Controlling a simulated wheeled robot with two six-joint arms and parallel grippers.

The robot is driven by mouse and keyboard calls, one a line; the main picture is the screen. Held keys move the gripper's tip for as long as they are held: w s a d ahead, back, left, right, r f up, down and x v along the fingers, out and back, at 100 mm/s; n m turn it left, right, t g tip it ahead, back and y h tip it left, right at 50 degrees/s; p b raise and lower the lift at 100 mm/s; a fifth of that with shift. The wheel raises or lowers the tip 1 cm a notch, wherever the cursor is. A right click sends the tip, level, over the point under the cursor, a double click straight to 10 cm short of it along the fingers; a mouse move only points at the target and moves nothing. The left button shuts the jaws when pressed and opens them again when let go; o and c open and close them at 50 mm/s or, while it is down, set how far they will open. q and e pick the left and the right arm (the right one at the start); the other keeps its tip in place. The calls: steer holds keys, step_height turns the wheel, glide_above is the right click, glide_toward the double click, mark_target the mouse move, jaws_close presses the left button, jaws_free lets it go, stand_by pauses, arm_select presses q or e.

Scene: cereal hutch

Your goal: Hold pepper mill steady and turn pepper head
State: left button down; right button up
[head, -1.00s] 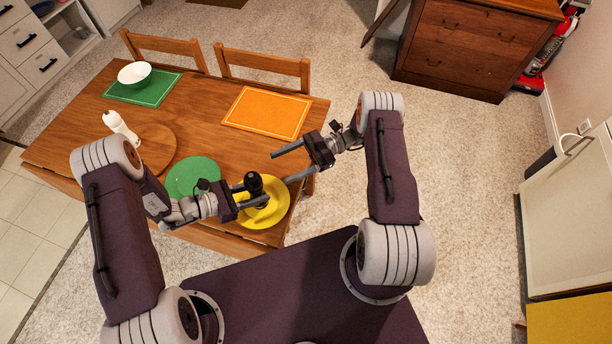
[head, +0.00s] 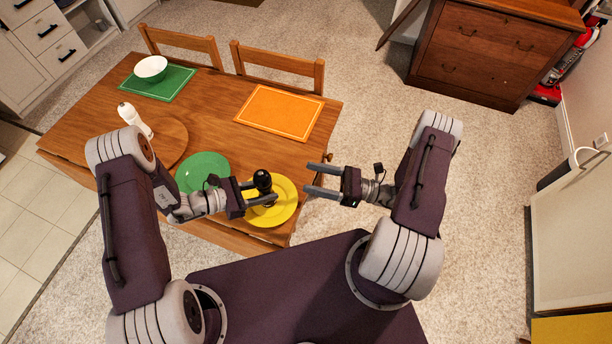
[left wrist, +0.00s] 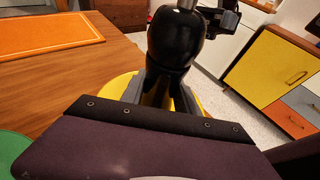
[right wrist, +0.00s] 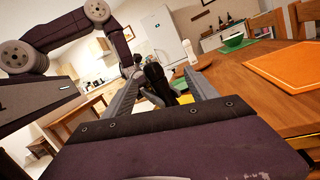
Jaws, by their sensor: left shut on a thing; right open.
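The black pepper mill (head: 262,181) stands upright over the yellow plate (head: 284,212). My left gripper (head: 262,191) is shut on its body, below the round head. In the left wrist view the mill's glossy black head (left wrist: 178,38) rises above the fingers, with a metal knob on top. My right gripper (head: 314,180) is open and empty, to the right of the mill and apart from it, its fingers pointing left at it. In the right wrist view the mill (right wrist: 156,82) shows between the two spread fingers. The mill's base is hidden.
A green plate (head: 203,170), a round wooden board (head: 172,140) and a white bottle (head: 132,118) are on the wooden table. An orange placemat (head: 279,112) lies behind the mill. Open floor lies right of the table.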

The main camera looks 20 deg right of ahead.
steer(key=n+g, duration=0.7)
steer(key=g, duration=0.4)
glide_toward(254, 182)
steer(key=shift+h, duration=0.3)
steer(key=a, duration=0.6)
steer(key=s+a, duration=0.1)
steer(key=a, duration=0.3)
steer(key=c, duration=1.4)
steer(key=shift+o, duration=0.2)
steer(key=shift+w, duration=0.1)
